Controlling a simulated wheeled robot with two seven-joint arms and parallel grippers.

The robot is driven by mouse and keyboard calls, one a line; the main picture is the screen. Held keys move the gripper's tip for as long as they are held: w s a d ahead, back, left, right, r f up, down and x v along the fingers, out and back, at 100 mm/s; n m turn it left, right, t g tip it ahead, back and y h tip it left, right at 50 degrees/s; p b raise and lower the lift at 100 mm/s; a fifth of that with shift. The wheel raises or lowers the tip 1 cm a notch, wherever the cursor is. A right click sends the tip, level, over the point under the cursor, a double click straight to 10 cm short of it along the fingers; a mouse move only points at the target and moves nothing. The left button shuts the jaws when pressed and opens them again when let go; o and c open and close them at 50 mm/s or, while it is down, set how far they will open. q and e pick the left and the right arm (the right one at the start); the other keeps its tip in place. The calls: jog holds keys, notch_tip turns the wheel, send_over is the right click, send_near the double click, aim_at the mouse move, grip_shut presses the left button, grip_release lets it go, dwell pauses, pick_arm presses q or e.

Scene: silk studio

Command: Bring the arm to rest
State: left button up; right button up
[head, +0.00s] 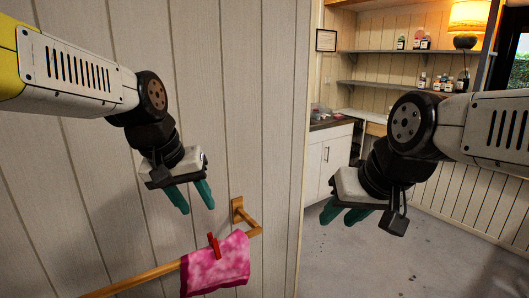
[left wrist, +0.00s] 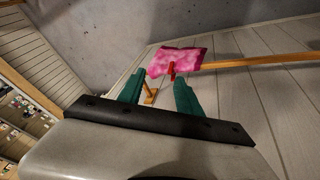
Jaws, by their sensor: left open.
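My left gripper (head: 190,197) is open and empty, with its teal fingers apart above the wooden rail. It also shows in the left wrist view (left wrist: 160,92), where nothing is between its fingers. My right gripper (head: 343,216) hangs over the floor on the right of the head view, with teal fingers; its jaw opening is hard to judge. A pink dyed cloth (head: 216,266) hangs over the wooden rail (head: 145,279), with a red clothespin (head: 214,246) on it. The cloth (left wrist: 180,60) and the clothespin (left wrist: 172,70) lie beyond the left fingertips in the left wrist view.
The rail's wooden bracket (head: 238,210) is fixed to the panelled wall (head: 270,120) close to my left gripper. Behind my right arm are a white cabinet (head: 325,165), shelves (head: 400,87) with several bottles, and a lit lamp (head: 467,20). The grey floor (head: 400,260) on the right is clear.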

pick_arm(q)
jog(key=s+t, duration=0.1)
jog(key=s, duration=0.1)
jog(key=s+m+t, duration=0.1)
jog(key=s, duration=0.2)
jog(key=shift+s+d+r+m, duration=0.2)
jog(key=shift+s+m, duration=0.1)
jog(key=shift+c, duration=0.5)
jog(key=shift+a, duration=0.1)
